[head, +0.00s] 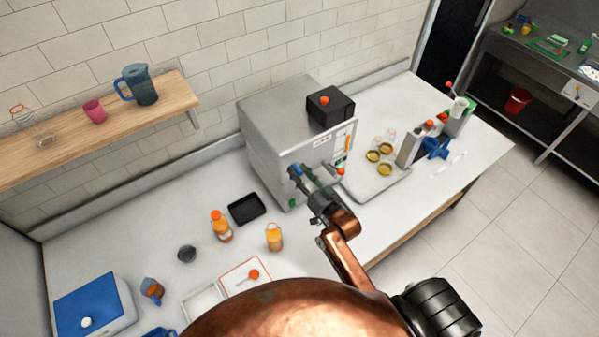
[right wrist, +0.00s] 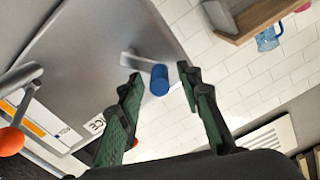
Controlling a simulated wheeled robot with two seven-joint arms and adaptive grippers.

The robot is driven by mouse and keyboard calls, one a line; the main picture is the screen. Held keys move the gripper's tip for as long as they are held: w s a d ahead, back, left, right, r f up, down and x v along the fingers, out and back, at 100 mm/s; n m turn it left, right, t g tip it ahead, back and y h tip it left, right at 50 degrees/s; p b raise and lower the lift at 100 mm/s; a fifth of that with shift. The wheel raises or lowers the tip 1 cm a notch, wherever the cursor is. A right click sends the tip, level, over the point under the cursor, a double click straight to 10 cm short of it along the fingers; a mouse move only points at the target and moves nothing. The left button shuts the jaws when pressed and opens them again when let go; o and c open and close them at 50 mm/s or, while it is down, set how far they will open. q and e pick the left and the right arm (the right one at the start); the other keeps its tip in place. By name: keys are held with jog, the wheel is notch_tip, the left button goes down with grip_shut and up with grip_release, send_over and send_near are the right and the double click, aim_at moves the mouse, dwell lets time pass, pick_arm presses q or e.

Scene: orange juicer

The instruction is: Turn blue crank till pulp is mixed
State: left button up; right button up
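The juicer is a grey metal box (head: 265,125) against the wall in the head view. Its blue crank (right wrist: 159,79) is a short blue cylinder on a grey arm, on the grey metal face in the right wrist view. In the head view the crank's blue part (head: 294,169) is small and partly hidden by my gripper. My right gripper (head: 306,180) is at the juicer's front. Its green fingers (right wrist: 160,88) are apart, one on each side of the crank handle, with gaps visible. The pulp is not visible. My left gripper is out of view.
A black box with an orange knob (head: 331,105) sits on top of the juicer. Orange bottles (head: 274,238) and a black tray (head: 247,209) stand left of my arm. A board with cups (head: 372,185) lies to the right. An orange ball-ended lever (right wrist: 12,140) is left of the fingers.

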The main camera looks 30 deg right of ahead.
jog(key=shift+s, duration=0.15)
jog(key=s+d, duration=0.1)
jog(key=s, duration=1)
jog(key=shift+s+d, duration=0.3)
jog(key=shift+d, duration=0.05)
